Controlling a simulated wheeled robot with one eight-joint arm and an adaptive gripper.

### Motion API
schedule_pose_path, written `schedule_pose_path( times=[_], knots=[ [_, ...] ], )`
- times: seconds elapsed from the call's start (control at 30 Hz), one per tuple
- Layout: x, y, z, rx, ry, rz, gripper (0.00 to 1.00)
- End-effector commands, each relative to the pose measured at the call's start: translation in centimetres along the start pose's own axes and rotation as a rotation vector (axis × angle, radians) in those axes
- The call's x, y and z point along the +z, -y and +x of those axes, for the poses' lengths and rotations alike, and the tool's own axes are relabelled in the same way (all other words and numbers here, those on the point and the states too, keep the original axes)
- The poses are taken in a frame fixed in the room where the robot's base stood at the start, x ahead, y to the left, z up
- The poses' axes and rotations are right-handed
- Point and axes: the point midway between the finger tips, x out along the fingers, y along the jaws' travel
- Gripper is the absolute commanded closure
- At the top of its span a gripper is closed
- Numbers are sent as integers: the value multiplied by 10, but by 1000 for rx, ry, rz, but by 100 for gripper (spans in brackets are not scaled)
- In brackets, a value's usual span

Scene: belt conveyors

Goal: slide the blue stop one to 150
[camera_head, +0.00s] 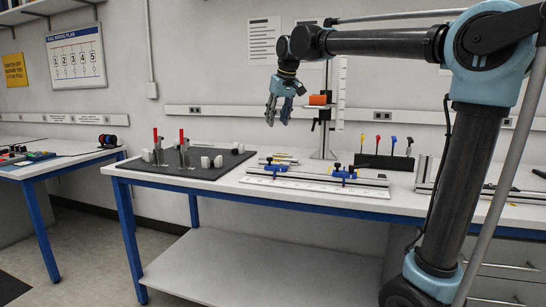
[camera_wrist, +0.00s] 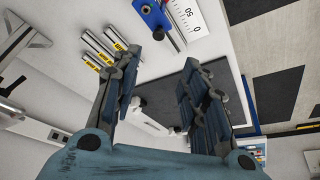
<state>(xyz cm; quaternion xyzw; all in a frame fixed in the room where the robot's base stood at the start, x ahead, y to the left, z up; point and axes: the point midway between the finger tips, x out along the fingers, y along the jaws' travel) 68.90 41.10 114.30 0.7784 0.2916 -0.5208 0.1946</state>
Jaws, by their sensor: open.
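A rail with a white scale along its front edge (camera_head: 318,185) lies on the bench in the head view. Two blue stops sit on this rail: one near its left part (camera_head: 279,172) and one right of the middle (camera_head: 345,173). In the wrist view one blue stop (camera_wrist: 150,12) shows at the top edge, beside the scale (camera_wrist: 192,18) near its 0 and 50 marks; I cannot read its exact position. My gripper (camera_head: 278,118) is open and empty, high above the bench. Its spread fingers also show in the wrist view (camera_wrist: 160,65), with nothing between them.
A dark board (camera_head: 190,164) with two red-handled clamps and pale blocks lies left of the rail. A dark rack (camera_head: 385,161) with coloured-handled tools is at the back right. Several yellow-labelled cylinders (camera_wrist: 103,48) lie near the rail.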

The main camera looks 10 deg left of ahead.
Motion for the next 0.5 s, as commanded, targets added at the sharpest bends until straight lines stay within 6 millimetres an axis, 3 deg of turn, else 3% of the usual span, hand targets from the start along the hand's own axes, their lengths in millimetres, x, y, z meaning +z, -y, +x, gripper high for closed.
schedule_pose_path(
  times=[0.17, 0.5],
  knots=[
    [0, -4, 16, 2, 0, 5, 60],
    [0, -9, 74, 4, 0, 10, 60]
  ],
)
